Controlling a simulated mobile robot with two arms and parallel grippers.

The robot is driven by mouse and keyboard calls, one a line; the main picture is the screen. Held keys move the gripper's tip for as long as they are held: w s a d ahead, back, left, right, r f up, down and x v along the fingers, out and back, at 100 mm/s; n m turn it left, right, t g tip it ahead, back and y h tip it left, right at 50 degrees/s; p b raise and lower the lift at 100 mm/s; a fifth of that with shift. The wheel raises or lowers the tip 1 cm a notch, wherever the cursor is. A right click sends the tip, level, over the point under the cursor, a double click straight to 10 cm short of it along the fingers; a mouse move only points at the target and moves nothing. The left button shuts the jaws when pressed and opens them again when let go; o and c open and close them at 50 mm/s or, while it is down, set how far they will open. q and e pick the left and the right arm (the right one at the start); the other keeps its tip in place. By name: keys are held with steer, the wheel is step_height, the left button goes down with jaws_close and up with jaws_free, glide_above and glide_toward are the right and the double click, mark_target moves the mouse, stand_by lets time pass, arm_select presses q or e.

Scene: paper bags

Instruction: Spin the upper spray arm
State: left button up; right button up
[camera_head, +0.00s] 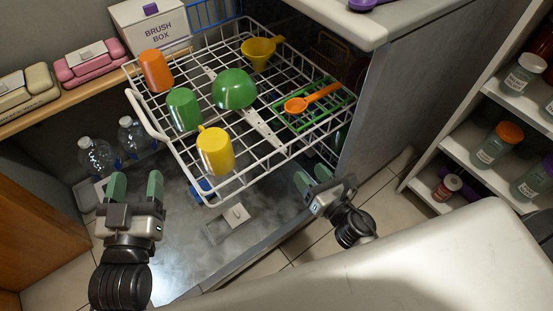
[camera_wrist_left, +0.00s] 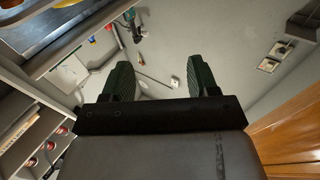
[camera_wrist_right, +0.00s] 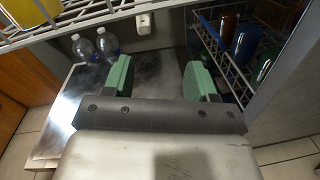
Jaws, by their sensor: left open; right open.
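The upper spray arm (camera_head: 262,128) is a pale grey bar that shows through the wires of the upper rack (camera_head: 270,155). It runs slantwise, and its middle is hidden by a green bowl (camera_head: 234,88). My left gripper (camera_head: 136,186) is open and empty, left of the rack's front corner and apart from the spray arm. My right gripper (camera_head: 312,177) is open and empty, just right of the rack's near edge. Its fingers also show in the right wrist view (camera_wrist_right: 158,75), with nothing between them. The left wrist view shows the left fingers (camera_wrist_left: 162,72) apart.
An orange cup (camera_head: 156,70), a green cup (camera_head: 183,109), a yellow mug (camera_head: 215,151), a yellow funnel (camera_head: 260,52) and an orange spoon (camera_head: 313,97) occupy the rack. The open dishwasher door (camera_head: 178,240) lies below. A lower rack (camera_wrist_right: 222,62) holds cups. Shelves with jars (camera_head: 497,143) stand right.

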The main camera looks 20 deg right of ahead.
steer(key=w+a+n, duration=0.1)
steer(key=w, duration=0.1)
steer(key=w+a+n+y, duration=0.1)
steer(key=w+a, duration=0.1)
steer(key=w, duration=0.1)
steer(key=w+a+n, duration=0.1)
steer(key=w+n, duration=0.1)
steer(key=w, duration=0.1)
steer(key=shift+w+a+r+y, duration=0.2)
steer(key=shift+w+r+y, duration=0.05)
steer(key=shift+y, duration=0.05)
arm_select(q)
steer(key=shift+s+a+r, duration=0.1)
steer(key=shift+s+r, duration=0.15)
steer(key=shift+r, duration=0.2)
steer(key=shift+s+a+r, duration=0.1)
steer(key=shift+s+r, duration=0.15)
steer(key=shift+r, duration=0.2)
arm_select(e)
steer(key=shift+x, duration=0.8)
steer(key=shift+c, duration=0.3)
jaws_close()
